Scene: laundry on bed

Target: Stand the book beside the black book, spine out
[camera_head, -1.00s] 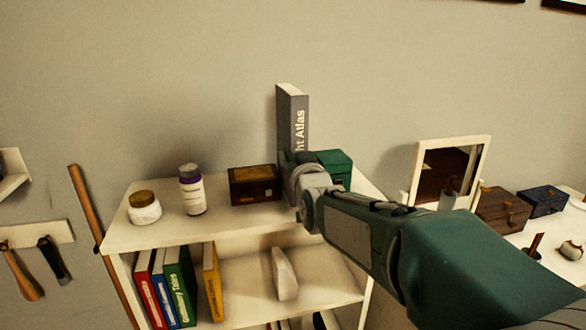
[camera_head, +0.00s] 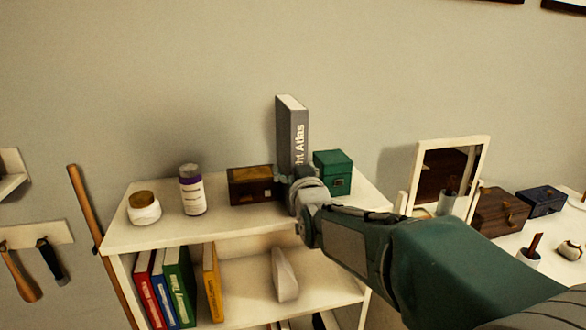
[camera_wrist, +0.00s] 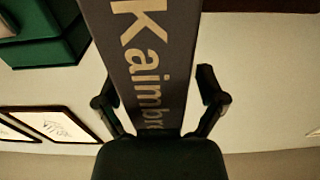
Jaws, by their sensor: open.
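The grey book (camera_head: 292,132), with "ht Atlas" readable on its spine, stands upright at the white shelf's top, between a brown box and a green box. Its spine faces my side; its lower end is hidden behind my gripper (camera_head: 290,174). In the wrist view the book (camera_wrist: 148,60) shows the letters "Kaimbr" and lies between the two fingers of my gripper (camera_wrist: 157,88). The fingers are spread, with a visible gap on the right side. I cannot make out a black book for certain in either view.
The top board (camera_head: 120,235) also holds a white jar (camera_head: 144,209), a pill bottle (camera_head: 192,190), the brown box (camera_head: 252,186) and the green box (camera_head: 333,172). Red, blue, green and yellow books (camera_head: 212,282) stand below, beside a pale object (camera_head: 284,275). A mirror (camera_head: 450,170) stands at right.

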